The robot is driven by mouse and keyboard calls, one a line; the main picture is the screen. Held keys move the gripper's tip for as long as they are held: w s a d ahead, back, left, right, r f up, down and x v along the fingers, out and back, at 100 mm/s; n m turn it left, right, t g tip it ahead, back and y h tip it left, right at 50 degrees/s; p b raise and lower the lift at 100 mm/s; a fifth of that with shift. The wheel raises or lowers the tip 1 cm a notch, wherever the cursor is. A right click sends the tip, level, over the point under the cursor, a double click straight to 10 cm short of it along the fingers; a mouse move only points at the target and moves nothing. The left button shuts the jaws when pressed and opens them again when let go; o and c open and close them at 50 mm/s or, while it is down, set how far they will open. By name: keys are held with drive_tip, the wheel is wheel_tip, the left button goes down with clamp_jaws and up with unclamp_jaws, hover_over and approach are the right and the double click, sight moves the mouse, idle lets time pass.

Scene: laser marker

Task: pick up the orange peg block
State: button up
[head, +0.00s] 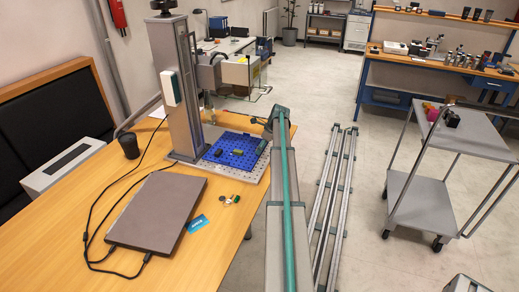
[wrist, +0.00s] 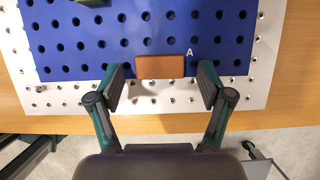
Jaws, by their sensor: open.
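The orange peg block (wrist: 160,67) lies on the blue pegboard (wrist: 110,43) near its front edge, just left of the white letter A, in the wrist view. My gripper (wrist: 162,88) is open, with one finger on each side of the block and gaps between fingers and block. I cannot tell the height of the fingers over the board. In the head view the blue pegboard (head: 222,143) sits on a perforated metal plate (head: 254,172) under the laser marker column (head: 183,90). The orange block is not discernible there, and my arm covers the area to the right.
A closed laptop (head: 157,210), a blue card (head: 198,224) and a black cup (head: 129,145) are on the wooden table (head: 80,190). A grey cart (head: 462,135) stands to the right.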

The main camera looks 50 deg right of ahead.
drive_tip(key=c, duration=0.9)
drive_tip(key=shift+c, duration=0.2)
drive_tip(key=shift+r, duration=0.1)
drive_tip(key=shift+r+b, duration=0.4)
drive_tip(key=shift+r, duration=0.2)
drive_tip(key=s+a+r+b, duration=0.3)
drive_tip(key=s+a+r, duration=0.6)
drive_tip(key=s+r, duration=0.1)
drive_tip(key=shift+s+a+r, duration=0.15)
drive_tip(key=shift+s+r, duration=0.1)
drive_tip(key=shift+r, duration=0.55)
